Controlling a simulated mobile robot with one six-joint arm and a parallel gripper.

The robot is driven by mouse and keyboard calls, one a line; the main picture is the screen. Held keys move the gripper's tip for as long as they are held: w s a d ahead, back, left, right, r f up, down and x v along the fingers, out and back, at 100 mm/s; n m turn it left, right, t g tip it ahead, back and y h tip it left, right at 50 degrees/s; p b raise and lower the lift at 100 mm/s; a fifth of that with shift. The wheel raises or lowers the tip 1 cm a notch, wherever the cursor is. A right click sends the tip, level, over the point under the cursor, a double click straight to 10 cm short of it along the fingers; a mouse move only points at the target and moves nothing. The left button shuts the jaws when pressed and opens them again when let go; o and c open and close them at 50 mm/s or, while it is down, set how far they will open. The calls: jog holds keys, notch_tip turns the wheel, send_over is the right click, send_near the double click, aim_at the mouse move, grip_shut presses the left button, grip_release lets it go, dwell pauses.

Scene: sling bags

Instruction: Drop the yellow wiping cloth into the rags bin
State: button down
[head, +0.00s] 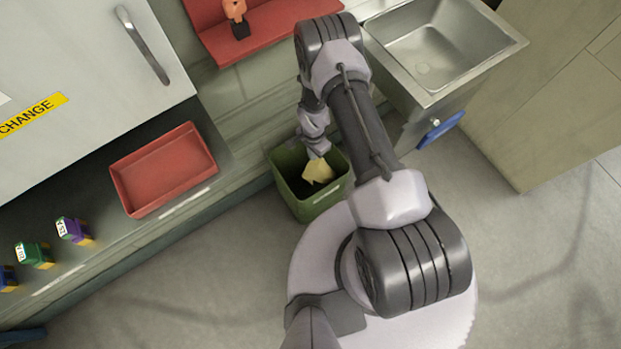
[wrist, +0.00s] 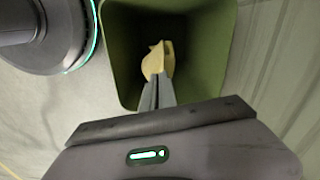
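The yellow wiping cloth (head: 319,170) shows at the mouth of the green rags bin (head: 309,207), below the end of my arm. In the wrist view the cloth (wrist: 158,60) is at the tips of my gripper (wrist: 157,80), over the opening of the green bin (wrist: 122,55). The two fingers are close together with the cloth pinched between their tips. The bin stands upright on the floor. Its inside is dark, and I cannot see its bottom clearly.
A red tray (head: 165,172) sits on the counter to the left, with several small labelled items, such as a purple one (head: 74,230), nearby. A metal sink (head: 440,50) is at the upper right. A red shelf (head: 268,30) is behind the bin. Floor at the right is clear.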

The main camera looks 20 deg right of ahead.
notch_tip(320, 180, down, 3)
jog(key=shift+r+b, duration=0.1)
jog(key=shift+b, duration=0.55)
jog(key=c, duration=1)
grip_release()
jog(key=shift+o, duration=0.5)
jog(key=o, duration=0.6)
notch_tip(320, 180, up, 5)
jog(key=p, duration=0.4)
jog(key=shift+r, duration=0.2)
